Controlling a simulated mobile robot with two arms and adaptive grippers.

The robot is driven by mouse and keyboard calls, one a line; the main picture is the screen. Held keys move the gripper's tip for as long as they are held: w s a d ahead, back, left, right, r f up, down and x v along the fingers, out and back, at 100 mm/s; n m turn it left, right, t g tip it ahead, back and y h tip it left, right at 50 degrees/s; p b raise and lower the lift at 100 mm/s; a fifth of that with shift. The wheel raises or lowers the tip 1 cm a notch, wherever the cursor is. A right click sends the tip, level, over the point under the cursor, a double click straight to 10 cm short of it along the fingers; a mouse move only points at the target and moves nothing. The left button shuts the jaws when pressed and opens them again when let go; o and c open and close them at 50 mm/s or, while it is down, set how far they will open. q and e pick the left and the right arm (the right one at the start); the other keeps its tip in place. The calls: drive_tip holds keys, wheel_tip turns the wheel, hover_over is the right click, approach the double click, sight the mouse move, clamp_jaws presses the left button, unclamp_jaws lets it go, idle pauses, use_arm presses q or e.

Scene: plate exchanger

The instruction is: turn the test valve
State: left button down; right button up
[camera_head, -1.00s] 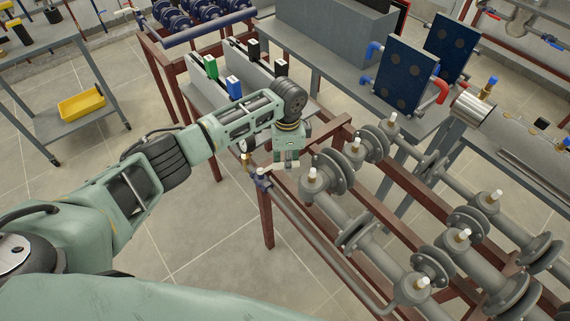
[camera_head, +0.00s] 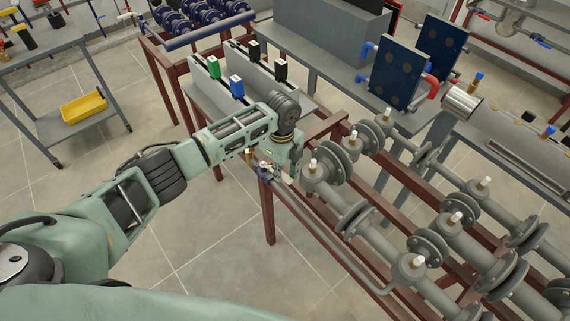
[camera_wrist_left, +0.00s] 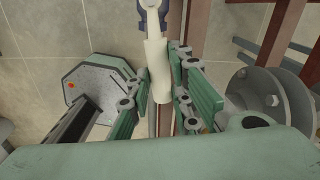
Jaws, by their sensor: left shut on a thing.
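The test valve (camera_head: 265,173) is a small dark blue valve on a thin pipe at the corner of the red-brown frame. Its white lever handle (camera_wrist_left: 156,65) runs between my fingers in the left wrist view, with the blue valve body (camera_wrist_left: 150,17) at the top. My left gripper (camera_head: 287,174) points down beside the valve and is shut on the handle. It also shows in the left wrist view (camera_wrist_left: 163,90), with green finger pads on both sides of the handle. In the head view my fingers hide much of the handle. My right gripper is not in view.
Grey flanged pipes with white-capped valves (camera_head: 313,165) stand close right of the gripper. A brass-coloured fitting (camera_head: 248,155) is just left of the valve. Blue plate exchangers (camera_head: 403,72) stand behind. Open floor (camera_head: 205,240) lies in front and left.

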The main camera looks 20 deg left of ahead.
use_arm(q)
drive_tip(key=shift+s+a+r+m, duration=0.15)
drive_tip(key=shift+s+m, duration=0.1)
drive_tip(key=shift+m, duration=0.25)
drive_tip(key=shift+s+a+p, duration=0.1)
drive_tip(key=shift+p, duration=0.2)
drive_tip(key=shift+s+m, duration=0.15)
drive_tip(key=shift+m, duration=0.25)
drive_tip(key=shift+a, duration=0.1)
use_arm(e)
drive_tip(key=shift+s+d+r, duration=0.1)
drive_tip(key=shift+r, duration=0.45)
use_arm(q)
drive_tip(key=c, duration=1.6)
unclamp_jaws()
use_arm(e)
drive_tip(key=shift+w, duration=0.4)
use_arm(q)
wheel_tip(320, 180, up, 12)
drive_tip(key=shift+f, duration=0.1)
